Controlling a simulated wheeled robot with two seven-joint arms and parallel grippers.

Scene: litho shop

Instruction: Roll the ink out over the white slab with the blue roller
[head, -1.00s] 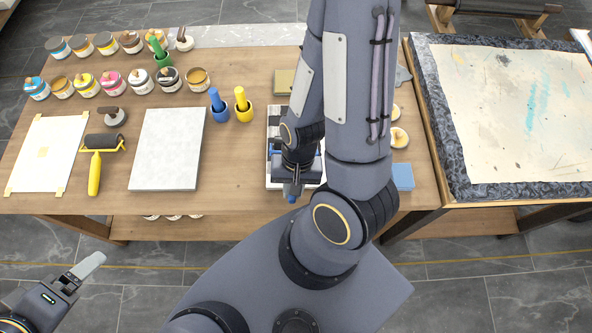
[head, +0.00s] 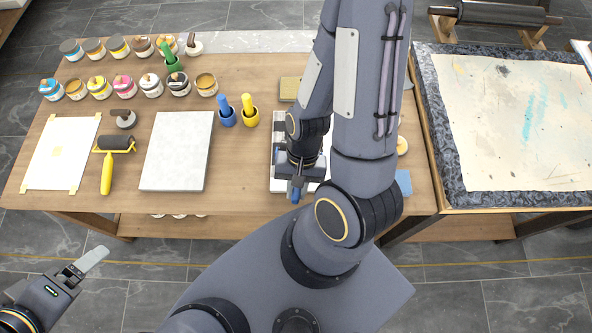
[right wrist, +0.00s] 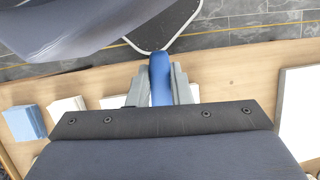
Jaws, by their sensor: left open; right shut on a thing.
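The white slab (head: 177,150) lies flat on the table, left of the middle, its top pale and bare-looking. Part of a pale flat surface, seemingly this slab, shows at the right edge of the right wrist view (right wrist: 301,115). My right gripper (head: 297,186) is over the pale tray (head: 273,183) near the table's front edge. It is shut on the blue roller's handle, clear in the right wrist view (right wrist: 160,82). The roller's head is hidden behind the gripper and arm. My left gripper (head: 78,266) is open and empty over the floor, front left.
A yellow-handled black roller (head: 107,172) lies left of the slab. Several ink jars fill the back left.

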